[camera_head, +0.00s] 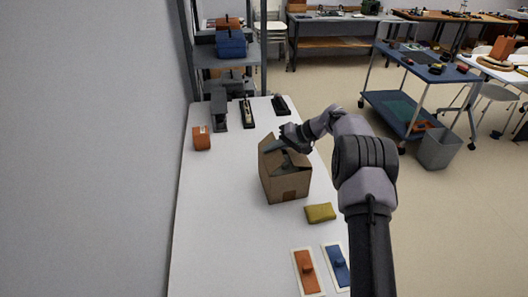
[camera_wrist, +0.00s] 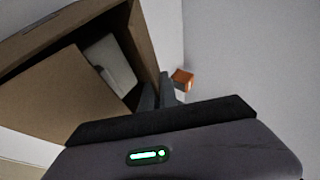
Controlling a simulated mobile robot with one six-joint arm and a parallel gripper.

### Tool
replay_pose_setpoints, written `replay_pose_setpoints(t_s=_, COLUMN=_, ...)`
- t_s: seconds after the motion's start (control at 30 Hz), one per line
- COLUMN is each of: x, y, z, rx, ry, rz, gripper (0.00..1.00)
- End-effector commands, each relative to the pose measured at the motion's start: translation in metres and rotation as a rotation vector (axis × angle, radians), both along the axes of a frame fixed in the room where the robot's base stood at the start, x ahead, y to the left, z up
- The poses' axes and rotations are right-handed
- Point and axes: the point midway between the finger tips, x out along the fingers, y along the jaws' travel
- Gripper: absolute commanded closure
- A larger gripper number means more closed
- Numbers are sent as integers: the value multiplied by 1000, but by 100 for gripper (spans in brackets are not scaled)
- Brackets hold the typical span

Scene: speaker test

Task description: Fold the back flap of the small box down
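The small brown cardboard box (camera_head: 283,187) stands on the white table in the head view, its top at least partly open. One flap (camera_head: 267,156) stands up at its back left. My gripper (camera_head: 272,147) is over the back of the box, close to that flap; I cannot tell whether they touch. In the wrist view the open box (camera_wrist: 45,100) fills the left, with a pale grey thing (camera_wrist: 110,62) inside. My two dark fingertips (camera_wrist: 157,90) sit close together by the box's edge. Whether they are fully shut is unclear.
On the white table (camera_head: 215,230) are an orange block (camera_head: 201,138), a yellow pouch (camera_head: 320,213), an orange plate (camera_head: 306,272) and a blue plate (camera_head: 337,266). Dark tools (camera_head: 247,113) stand at the back. A wall is close on the left. The table left of the box is clear.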

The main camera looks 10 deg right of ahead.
Motion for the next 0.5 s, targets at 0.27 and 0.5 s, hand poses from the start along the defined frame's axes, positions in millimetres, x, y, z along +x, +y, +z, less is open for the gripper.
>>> replay_pose_setpoints(t_s=0.27, x=0, y=-3, z=-4, rx=74, ry=9, rz=0, gripper=100)
replay_pose_setpoints(t_s=0.5, x=0, y=-4, z=-4, rx=87, ry=10, rz=1, gripper=100)
